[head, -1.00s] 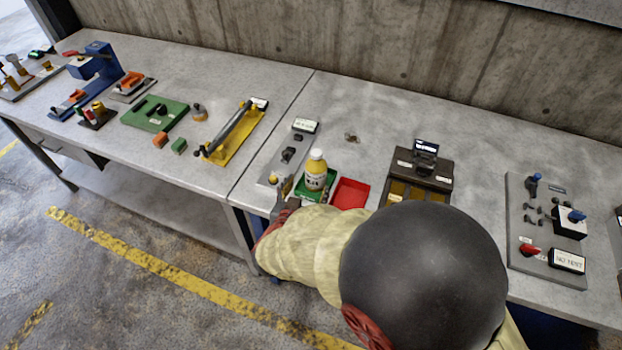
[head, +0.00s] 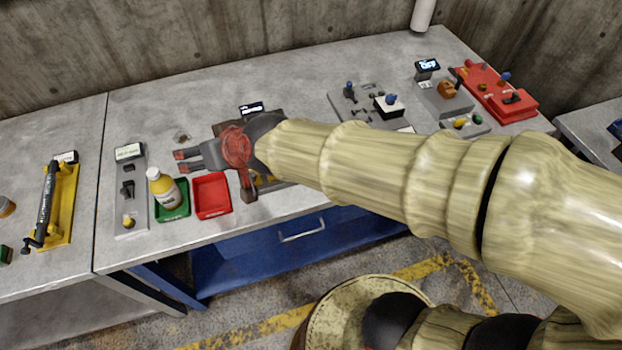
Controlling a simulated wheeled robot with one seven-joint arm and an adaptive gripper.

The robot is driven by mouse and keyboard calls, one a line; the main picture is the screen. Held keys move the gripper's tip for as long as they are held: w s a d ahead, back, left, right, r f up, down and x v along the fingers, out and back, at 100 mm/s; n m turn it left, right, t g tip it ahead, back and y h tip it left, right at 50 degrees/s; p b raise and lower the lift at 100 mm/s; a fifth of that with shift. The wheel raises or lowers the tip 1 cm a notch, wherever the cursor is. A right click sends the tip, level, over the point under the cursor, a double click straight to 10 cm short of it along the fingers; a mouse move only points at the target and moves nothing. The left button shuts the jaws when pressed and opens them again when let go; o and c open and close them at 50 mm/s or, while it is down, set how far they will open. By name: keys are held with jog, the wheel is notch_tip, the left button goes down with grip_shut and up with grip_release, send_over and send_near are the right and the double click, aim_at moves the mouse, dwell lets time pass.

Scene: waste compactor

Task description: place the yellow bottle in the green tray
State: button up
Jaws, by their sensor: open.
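The yellow bottle (head: 166,189), with a white cap and pale label, stands in the green tray (head: 183,213), leaning slightly in the picture. The tray lies near the table's front edge. My gripper (head: 177,161) is open and empty, its fingers pointing left. It hangs above the table behind the trays, apart from the bottle.
A red tray (head: 213,196) sits right of the green one. A grey panel (head: 130,192) with switches lies to the left. A dark box stands under my gripper, partly hidden. More devices, including a red one (head: 497,93), stand on the right.

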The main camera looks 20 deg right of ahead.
jog(key=s+d+m+g+h, duration=0.1)
jog(key=s+d+g+h, duration=0.2)
jog(key=s+d, duration=1.4)
jog(key=d+h, duration=0.1)
jog(key=d, duration=0.2)
jog(key=shift+s+d+m+h, duration=0.3)
jog(key=shift+d+m+h, duration=0.05)
jog(key=shift+m+h, duration=0.05)
